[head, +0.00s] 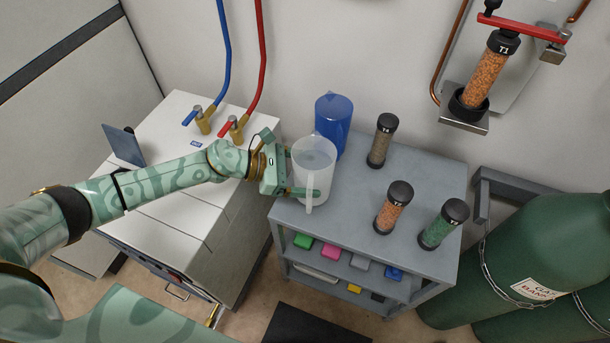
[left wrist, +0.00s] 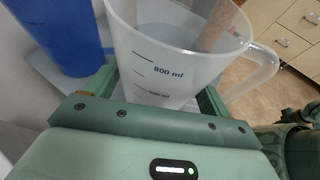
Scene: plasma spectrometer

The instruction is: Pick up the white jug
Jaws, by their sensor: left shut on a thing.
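The white jug (head: 314,160) is a translucent pitcher at the left end of the grey cart's top, with its handle toward the front. In the left wrist view the jug (left wrist: 165,65) shows blue volume marks and stands upright between the fingers. My left gripper (head: 303,172) reaches in from the left and is shut on the jug's body. I cannot tell whether the jug's base touches the cart. The right gripper is not in view.
A blue jug (head: 334,122) stands just behind the white jug. Several capped granule cylinders, including a brown one (head: 382,140), stand on the grey cart (head: 345,220). Blue and red taps (head: 232,127) are on the white cabinet at left. Green gas cylinders (head: 550,250) stand at right.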

